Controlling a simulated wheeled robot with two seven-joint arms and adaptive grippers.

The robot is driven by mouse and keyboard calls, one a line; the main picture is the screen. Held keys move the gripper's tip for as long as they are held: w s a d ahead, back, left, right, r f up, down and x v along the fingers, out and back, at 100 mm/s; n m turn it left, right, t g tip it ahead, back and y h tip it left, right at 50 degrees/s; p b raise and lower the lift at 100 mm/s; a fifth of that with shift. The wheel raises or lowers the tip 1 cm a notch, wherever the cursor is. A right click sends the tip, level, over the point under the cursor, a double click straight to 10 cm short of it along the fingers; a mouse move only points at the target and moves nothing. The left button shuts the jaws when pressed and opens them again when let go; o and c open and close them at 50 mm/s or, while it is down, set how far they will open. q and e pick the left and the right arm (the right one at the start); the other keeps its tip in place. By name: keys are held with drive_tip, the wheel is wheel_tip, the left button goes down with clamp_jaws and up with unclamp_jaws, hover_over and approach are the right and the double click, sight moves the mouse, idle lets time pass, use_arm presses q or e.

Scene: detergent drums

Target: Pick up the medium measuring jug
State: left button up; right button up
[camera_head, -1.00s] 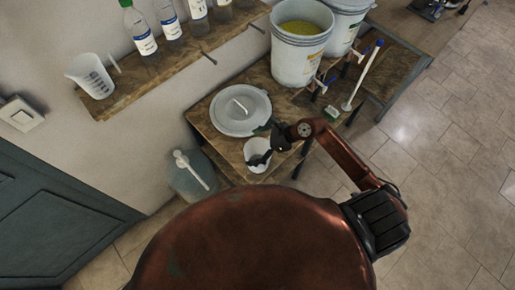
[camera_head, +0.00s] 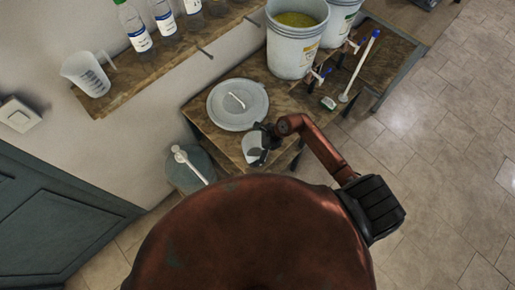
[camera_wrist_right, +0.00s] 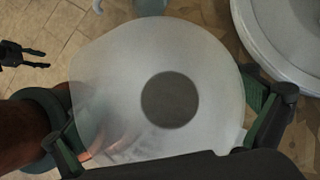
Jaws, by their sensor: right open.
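A white translucent jug (camera_head: 253,151) sits at the front edge of the wooden table, below the grey lid. My right gripper (camera_head: 264,142) is at this jug in the head view and partly covers it. In the right wrist view the jug (camera_wrist_right: 120,90) fills the middle, with a dark round patch inside. The open fingers of my right gripper (camera_wrist_right: 165,130) lie to either side of it; contact cannot be told. A second clear jug with graduation marks (camera_head: 87,75) stands on the wall shelf. A dark pronged part at the wrist view's left edge may be my left gripper (camera_wrist_right: 25,55).
A round grey lid (camera_head: 238,104) lies on the table (camera_head: 212,130) behind the jug. A bucket of yellow contents (camera_head: 292,45) stands to the right, near a brush (camera_head: 358,68). A grey container with a white handled tool (camera_head: 190,168) is at left. Bottles (camera_head: 134,27) line the shelf.

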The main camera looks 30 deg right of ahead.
drive_tip(key=shift+f, duration=0.1)
drive_tip(key=c, duration=1.2)
drive_tip(key=shift+o, duration=0.2)
